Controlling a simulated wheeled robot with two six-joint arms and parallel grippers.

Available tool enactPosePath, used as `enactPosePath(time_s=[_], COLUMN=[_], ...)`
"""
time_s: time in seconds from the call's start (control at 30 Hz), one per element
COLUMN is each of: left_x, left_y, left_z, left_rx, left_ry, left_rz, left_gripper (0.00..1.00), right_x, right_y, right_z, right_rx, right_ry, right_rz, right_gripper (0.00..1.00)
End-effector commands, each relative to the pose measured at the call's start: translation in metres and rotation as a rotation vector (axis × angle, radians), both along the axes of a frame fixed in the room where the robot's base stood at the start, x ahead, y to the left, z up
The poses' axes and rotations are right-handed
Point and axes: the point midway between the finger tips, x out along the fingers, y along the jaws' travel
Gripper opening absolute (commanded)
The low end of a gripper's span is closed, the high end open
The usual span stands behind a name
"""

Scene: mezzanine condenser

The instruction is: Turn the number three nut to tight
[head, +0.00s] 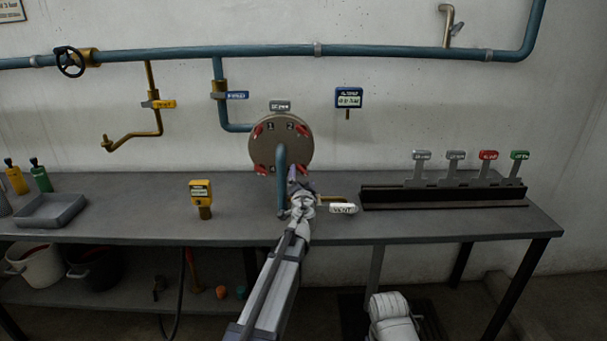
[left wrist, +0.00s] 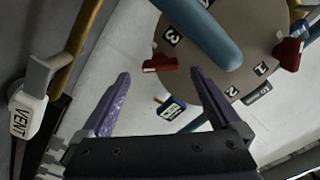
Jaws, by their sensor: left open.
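The round grey-brown plate (head: 268,148) stands against the wall with red nuts around its rim. Labels 1 and 2 show at its top in the head view. In the left wrist view, label 3 (left wrist: 171,36) is on the plate (left wrist: 200,45), with the red number three nut (left wrist: 160,63) beside it. My left gripper (left wrist: 161,75) is open; the nut appears between its purple fingertips, seemingly just beyond them and not gripped. In the head view, my left gripper (head: 296,182) is in front of the plate's lower right and partly hides that area. My right gripper is not visible.
A blue pipe (head: 282,180) rises from the bench before the plate and crosses the upper wrist view. The VENT tag (head: 343,208) is on a brass pipe at right. A black rack (head: 440,195) with several tagged levers and a yellow gauge (head: 201,193) stand on the bench.

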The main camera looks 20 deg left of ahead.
Motion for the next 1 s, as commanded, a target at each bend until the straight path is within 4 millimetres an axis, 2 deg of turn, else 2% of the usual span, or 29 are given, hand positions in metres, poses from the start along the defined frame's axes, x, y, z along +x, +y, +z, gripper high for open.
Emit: enactPosePath(time_s=[0.03, 0.2, 0.53, 1.0], left_x=[0.012, 0.034, 0.039, 0.039], left_y=[0.003, 0.009, 0.011, 0.011], left_z=[0.0, 0.0, 0.0, 0.0], left_rx=[0.0, 0.0, 0.0, 0.0], left_ry=[0.0, 0.0, 0.0, 0.0], left_rz=[0.0, 0.0, 0.0, 0.0], left_gripper=[0.97, 0.97, 0.97, 0.46], right_x=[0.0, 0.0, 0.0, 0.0], right_y=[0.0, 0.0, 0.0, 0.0], right_z=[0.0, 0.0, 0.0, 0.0], right_rx=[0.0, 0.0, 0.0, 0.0], right_ry=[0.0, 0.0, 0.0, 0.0], right_rz=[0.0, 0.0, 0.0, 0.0], right_gripper=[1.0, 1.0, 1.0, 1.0])
